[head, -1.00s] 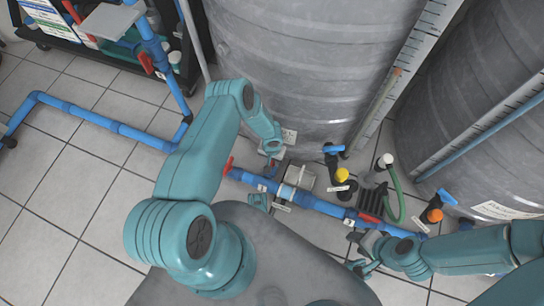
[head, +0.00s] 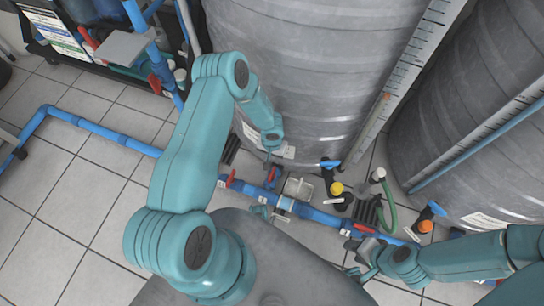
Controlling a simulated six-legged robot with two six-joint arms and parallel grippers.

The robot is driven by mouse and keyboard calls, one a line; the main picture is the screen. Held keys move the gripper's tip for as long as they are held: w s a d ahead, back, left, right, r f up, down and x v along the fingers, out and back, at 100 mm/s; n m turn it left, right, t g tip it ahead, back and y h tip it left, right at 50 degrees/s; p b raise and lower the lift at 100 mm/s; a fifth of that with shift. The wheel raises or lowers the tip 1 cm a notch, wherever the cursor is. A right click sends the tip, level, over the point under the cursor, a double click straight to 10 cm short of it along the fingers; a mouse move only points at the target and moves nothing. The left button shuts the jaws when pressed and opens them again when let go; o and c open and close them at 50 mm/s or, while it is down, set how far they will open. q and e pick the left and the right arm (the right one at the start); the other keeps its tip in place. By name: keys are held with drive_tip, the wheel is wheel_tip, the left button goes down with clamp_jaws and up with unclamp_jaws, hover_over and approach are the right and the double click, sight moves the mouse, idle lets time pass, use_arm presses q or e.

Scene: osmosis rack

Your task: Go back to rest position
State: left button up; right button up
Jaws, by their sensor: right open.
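My left arm reaches forward over the floor. Its small gripper (head: 268,158) points down in front of the grey tank (head: 300,60), above the blue pipe (head: 318,215) near a red valve handle (head: 273,177). Its fingers are too small and partly covered to tell open from shut. My right arm comes in from the right edge. Its gripper (head: 360,262) is open beside the lower right end of the pipe, near another red valve handle (head: 364,228). I see nothing held in it.
A second grey tank (head: 450,120) stands at the right. Yellow (head: 337,188) and orange (head: 425,226) fittings and a green hose (head: 389,220) crowd the tank bases. A rack (head: 62,32) stands at the upper left. Tiled floor (head: 90,175) is open at the left.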

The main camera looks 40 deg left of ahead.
idle(0.4)
use_arm(q)
drive_tip(key=s+d+r+h, duration=0.4)
drive_tip(key=s+d+r, duration=1)
drive_tip(key=s+d, duration=0.1)
wheel_tip(320, 180, up, 22)
drive_tip(key=p, duration=2.3)
drive_tip(key=shift+a+m, duration=0.2)
drive_tip(key=shift+m, duration=0.2)
